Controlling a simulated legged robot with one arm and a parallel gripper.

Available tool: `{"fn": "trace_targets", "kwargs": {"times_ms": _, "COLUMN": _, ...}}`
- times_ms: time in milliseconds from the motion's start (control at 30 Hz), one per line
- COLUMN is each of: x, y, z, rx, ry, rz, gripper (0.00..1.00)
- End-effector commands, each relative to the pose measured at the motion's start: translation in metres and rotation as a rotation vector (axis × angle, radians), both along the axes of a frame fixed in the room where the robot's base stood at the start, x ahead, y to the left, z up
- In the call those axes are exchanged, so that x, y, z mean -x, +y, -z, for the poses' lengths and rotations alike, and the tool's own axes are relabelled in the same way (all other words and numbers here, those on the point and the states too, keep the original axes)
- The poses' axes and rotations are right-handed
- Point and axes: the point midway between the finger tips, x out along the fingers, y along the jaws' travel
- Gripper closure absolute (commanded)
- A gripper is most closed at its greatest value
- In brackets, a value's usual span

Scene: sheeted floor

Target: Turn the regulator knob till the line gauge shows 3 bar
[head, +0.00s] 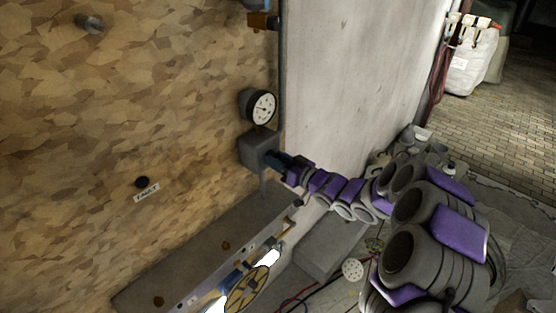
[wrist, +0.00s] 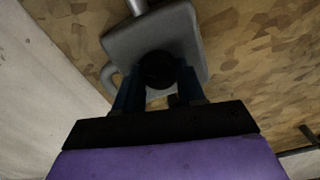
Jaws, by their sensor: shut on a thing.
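The line gauge (head: 263,107), a round white dial in a dark case, is on the wooden wall just above the grey regulator body (head: 256,147). Its needle is too small to read surely. My gripper (head: 278,162) reaches in from the right to the front of the regulator. In the wrist view the dark round regulator knob (wrist: 159,68) shows on the grey body (wrist: 121,44). The two blue fingers of my gripper (wrist: 158,92) are on either side of the knob, shut on it. Their contact with the knob is dark and partly hidden.
A black button (head: 142,182) with a small label is lower left on the wall. A yellow handwheel (head: 247,290) and bright pipework stand below, near a grey block (head: 325,248). A vertical pipe (head: 281,70) runs beside the gauge. Paved floor (head: 500,140) lies open at right.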

Motion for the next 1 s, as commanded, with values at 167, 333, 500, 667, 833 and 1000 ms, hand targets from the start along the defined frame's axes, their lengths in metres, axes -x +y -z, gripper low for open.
{"fn": "trace_targets", "kwargs": {"times_ms": 167, "x": -0.0005, "y": -0.0005, "z": 0.0001, "rx": 0.000, "ry": 0.000, "rz": 0.001, "gripper": 0.91}}
{"fn": "trace_targets", "kwargs": {"times_ms": 333, "x": -0.0008, "y": -0.0013, "z": -0.0018, "rx": -0.012, "ry": 0.018, "rz": 0.002, "gripper": 0.91}}
{"fn": "trace_targets", "kwargs": {"times_ms": 500, "x": -0.0009, "y": -0.0015, "z": -0.0042, "rx": -0.052, "ry": 0.069, "rz": 0.003, "gripper": 0.91}}
{"fn": "trace_targets", "kwargs": {"times_ms": 667, "x": -0.0009, "y": -0.0014, "z": -0.0021, "rx": -0.084, "ry": 0.111, "rz": 0.003, "gripper": 0.91}}
{"fn": "trace_targets", "kwargs": {"times_ms": 833, "x": -0.0010, "y": -0.0009, "z": -0.0006, "rx": -0.099, "ry": 0.124, "rz": 0.002, "gripper": 0.91}}
{"fn": "trace_targets", "kwargs": {"times_ms": 1000, "x": -0.0012, "y": -0.0010, "z": -0.0001, "rx": -0.099, "ry": 0.123, "rz": 0.003, "gripper": 0.91}}
